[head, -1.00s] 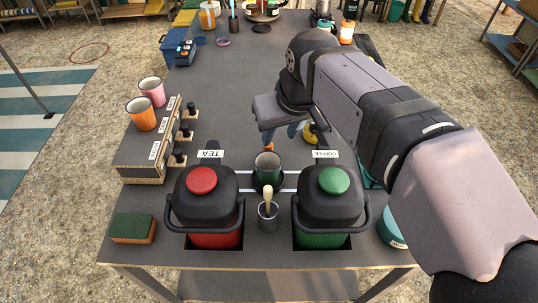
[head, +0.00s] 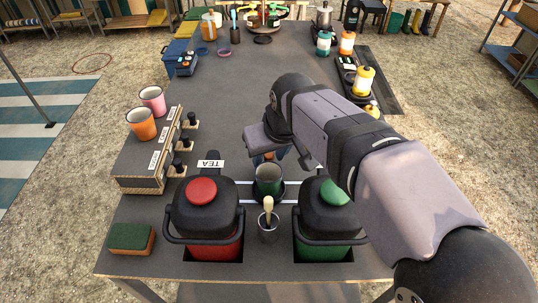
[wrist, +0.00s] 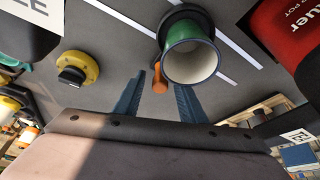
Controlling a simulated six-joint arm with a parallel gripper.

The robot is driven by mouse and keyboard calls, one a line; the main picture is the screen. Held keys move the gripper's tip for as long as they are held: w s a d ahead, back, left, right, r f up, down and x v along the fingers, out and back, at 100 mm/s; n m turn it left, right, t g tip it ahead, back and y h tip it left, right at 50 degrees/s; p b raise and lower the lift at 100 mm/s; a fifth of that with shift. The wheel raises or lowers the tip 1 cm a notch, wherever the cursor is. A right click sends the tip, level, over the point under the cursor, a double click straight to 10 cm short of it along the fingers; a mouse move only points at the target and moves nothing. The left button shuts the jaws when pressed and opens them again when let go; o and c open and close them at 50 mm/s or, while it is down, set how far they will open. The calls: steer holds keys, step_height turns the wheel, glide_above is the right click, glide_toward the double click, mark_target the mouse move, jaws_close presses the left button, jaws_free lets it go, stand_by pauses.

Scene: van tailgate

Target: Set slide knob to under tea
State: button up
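The orange slide knob (wrist: 160,82) shows in the wrist view, beside the green mug (wrist: 190,50); the mug's rim faces the camera. The mug (head: 268,180) stands on white rails between the red tea urn (head: 207,217) and the green coffee urn (head: 325,230), about midway. The TEA label (head: 210,164) is behind the red urn. My gripper (wrist: 160,85) is open, its two blue fingers on either side of the knob in the wrist view. Contact cannot be told.
A small pot with a wooden-handled tool (head: 268,222) stands in front of the mug. A yellow dial (wrist: 77,70) is near the coffee side. A switch box (head: 150,160) with mugs on it is at left. A sponge (head: 131,238) lies front left.

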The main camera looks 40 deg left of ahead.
steer(key=shift+a+f, duration=0.1)
steer(key=shift+f, duration=0.1)
jaws_close()
steer(key=shift+s+a+r+p, duration=0.2)
steer(key=shift+s+a+p, duration=0.05)
steer(key=shift+p, duration=0.1)
steer(key=shift+s+a+f+p, duration=0.1)
steer(key=shift+s+a+p, duration=0.7)
steer(key=shift+s+a, duration=0.35)
steer(key=shift+w, duration=0.1)
jaws_free()
